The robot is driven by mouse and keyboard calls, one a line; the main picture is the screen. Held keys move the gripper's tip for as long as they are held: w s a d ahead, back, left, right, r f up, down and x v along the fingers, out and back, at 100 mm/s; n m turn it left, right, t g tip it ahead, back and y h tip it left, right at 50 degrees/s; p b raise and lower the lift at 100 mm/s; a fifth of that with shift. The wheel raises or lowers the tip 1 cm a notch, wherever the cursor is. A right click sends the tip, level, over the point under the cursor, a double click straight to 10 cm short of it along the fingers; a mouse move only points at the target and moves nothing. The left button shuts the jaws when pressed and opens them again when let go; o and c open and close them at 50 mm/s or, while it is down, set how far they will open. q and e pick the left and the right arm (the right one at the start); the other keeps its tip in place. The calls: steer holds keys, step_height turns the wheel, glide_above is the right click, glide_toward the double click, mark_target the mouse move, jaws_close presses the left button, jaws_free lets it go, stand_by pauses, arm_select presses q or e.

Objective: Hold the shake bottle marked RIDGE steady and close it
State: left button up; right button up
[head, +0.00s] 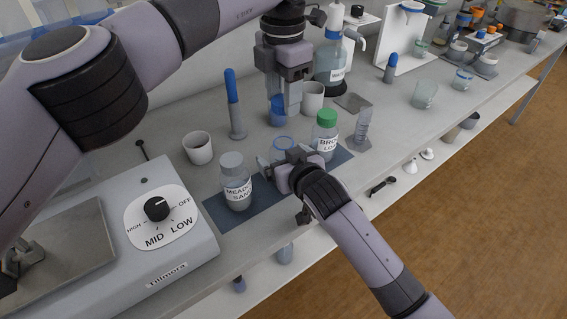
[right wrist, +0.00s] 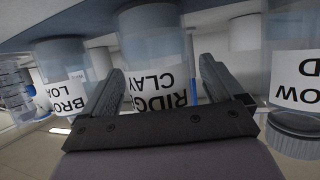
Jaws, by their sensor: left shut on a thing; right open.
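The RIDGE shake bottle (right wrist: 160,72) stands between the two spread fingers of my right gripper (right wrist: 160,95) in the right wrist view, which is upside down. My left gripper (head: 285,100) is shut on a blue piece (head: 278,116), apparently the cap, and points down above and behind the bottle. The fingers partly hide that piece.
A grey-capped MEADOW bottle (head: 236,182) and a green-capped BROOK bottle (head: 325,135) stand close on either side, on a dark blue mat (head: 218,210). A shaker with a dial (head: 158,210) is at front left. White cups (head: 198,147) and a blue-handled tool (head: 233,100) stand behind.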

steer(key=shift+w+a, duration=0.1)
steer(key=shift+w, duration=0.05)
steer(key=shift+c, duration=0.2)
steer(key=c, duration=1.5)
arm_select(q)
steer(key=shift+f, duration=2.5)
arm_select(e)
steer(key=shift+o, duration=0.2)
steer(key=shift+f, duration=0.1)
arm_select(q)
steer(key=shift+f, duration=0.9)
steer(key=shift+f, duration=0.6)
arm_select(e)
jaws_close()
arm_select(q)
steer(key=shift+m, duration=1.6)
